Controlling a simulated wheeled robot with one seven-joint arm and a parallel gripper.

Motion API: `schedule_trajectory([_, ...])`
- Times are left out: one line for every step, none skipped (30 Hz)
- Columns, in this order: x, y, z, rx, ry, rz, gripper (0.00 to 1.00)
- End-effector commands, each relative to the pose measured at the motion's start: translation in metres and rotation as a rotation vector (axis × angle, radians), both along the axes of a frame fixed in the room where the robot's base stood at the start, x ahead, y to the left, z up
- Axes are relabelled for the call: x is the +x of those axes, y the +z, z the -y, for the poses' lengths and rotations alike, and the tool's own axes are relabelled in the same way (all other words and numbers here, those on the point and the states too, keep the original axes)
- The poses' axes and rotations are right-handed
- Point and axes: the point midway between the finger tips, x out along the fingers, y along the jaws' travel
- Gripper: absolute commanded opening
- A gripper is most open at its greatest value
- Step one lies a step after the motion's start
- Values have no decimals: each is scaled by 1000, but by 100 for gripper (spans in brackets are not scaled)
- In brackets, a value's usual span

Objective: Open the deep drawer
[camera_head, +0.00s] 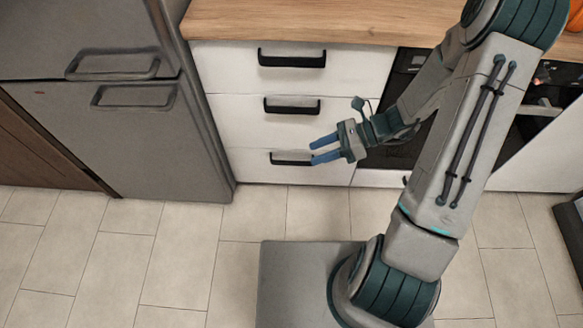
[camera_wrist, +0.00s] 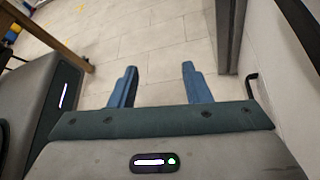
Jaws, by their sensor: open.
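A white cabinet holds a stack of three drawers, each with a black bar handle. The top drawer (camera_head: 230,72), middle drawer (camera_head: 235,120) and bottom drawer (camera_head: 245,170) all look shut; I cannot tell by depth which is the deep one. The top handle (camera_head: 291,62) and middle handle (camera_head: 292,110) are clear. The bottom handle (camera_head: 285,161) is partly hidden behind my gripper (camera_head: 312,152). My gripper is open and empty, its blue fingers pointing left, in front of the lower drawers. In the wrist view, a dark handle (camera_wrist: 252,85) shows right of the fingers, apart from them.
A grey fridge (camera_head: 130,135) stands directly left of the drawers. A wooden worktop (camera_head: 300,22) overhangs them. A dark oven (camera_head: 400,150) is at right, partly behind my arm. A wooden table (camera_wrist: 50,40) shows in the wrist view.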

Motion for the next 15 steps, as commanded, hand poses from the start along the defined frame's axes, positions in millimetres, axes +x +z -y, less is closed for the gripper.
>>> schedule_trajectory([5,-30,0,47,-71,-73,44])
schedule_trajectory([9,-41,-1,73,-114,-112,44])
schedule_trajectory([13,-55,-2,109,-168,-164,44])
schedule_trajectory([17,-66,-2,136,-209,-205,44])
schedule_trajectory([20,-77,-2,163,-251,-244,44])
schedule_trajectory([25,-92,-1,198,-307,-298,44])
schedule_trajectory([28,-103,-1,226,-348,-337,44])
schedule_trajectory([32,-114,-1,255,-387,-377,44])
schedule_trajectory([36,-129,0,293,-442,-432,44])
schedule_trajectory([39,-141,0,321,-483,-471,44])
schedule_trajectory([42,-153,2,350,-524,-512,44])
schedule_trajectory([45,-169,2,389,-577,-565,44])
schedule_trajectory([48,-180,3,420,-618,-607,44])
schedule_trajectory([50,-193,4,450,-657,-647,44])
schedule_trajectory([53,-210,6,490,-711,-702,44])
